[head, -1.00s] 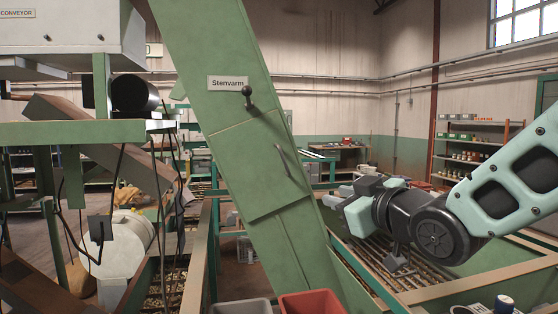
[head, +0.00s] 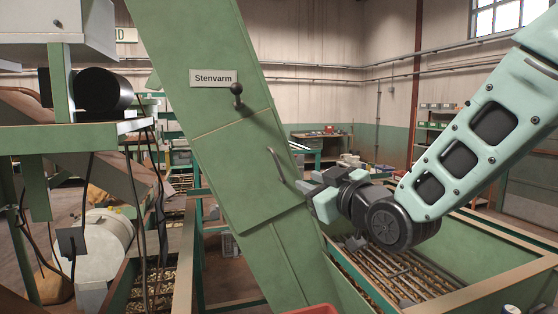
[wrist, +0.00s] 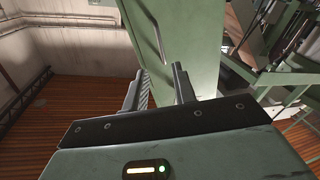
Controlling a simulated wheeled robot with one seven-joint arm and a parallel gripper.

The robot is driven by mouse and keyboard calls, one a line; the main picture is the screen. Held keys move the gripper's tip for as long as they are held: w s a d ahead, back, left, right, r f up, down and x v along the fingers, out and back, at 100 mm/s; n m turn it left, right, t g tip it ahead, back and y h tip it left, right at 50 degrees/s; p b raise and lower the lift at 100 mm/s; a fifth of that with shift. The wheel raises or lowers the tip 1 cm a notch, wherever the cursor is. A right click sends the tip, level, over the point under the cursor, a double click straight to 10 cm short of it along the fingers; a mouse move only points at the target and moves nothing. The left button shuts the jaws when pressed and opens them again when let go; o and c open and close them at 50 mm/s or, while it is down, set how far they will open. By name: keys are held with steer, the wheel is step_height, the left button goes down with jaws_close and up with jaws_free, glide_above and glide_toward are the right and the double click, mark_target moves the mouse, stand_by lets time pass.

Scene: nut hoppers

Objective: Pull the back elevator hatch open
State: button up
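The elevator hatch (head: 245,170) is a flat green panel on the slanted green elevator (head: 190,35). It looks shut, lying against the elevator face. A slim bar handle (head: 277,165) runs along its right side; it also shows in the wrist view (wrist: 159,38). A dark ball-ended lever (head: 237,95) sits above the panel beside the "Stenvarm" label. My gripper (head: 306,185) is just right of the hatch's lower right edge, a little below the handle and apart from it. In the wrist view its two fingers (wrist: 159,85) are spread with nothing between them.
A green hopper (head: 480,240) with a slatted grate stands below my arm at right. A green frame with a dark motor (head: 103,89) and hanging cables stands at left. A red bin (head: 312,310) just shows at the bottom edge.

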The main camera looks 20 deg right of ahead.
mark_target(280, 169)
steer(key=p+x, duration=0.5)
steer(key=x, duration=0.9)
jaws_close()
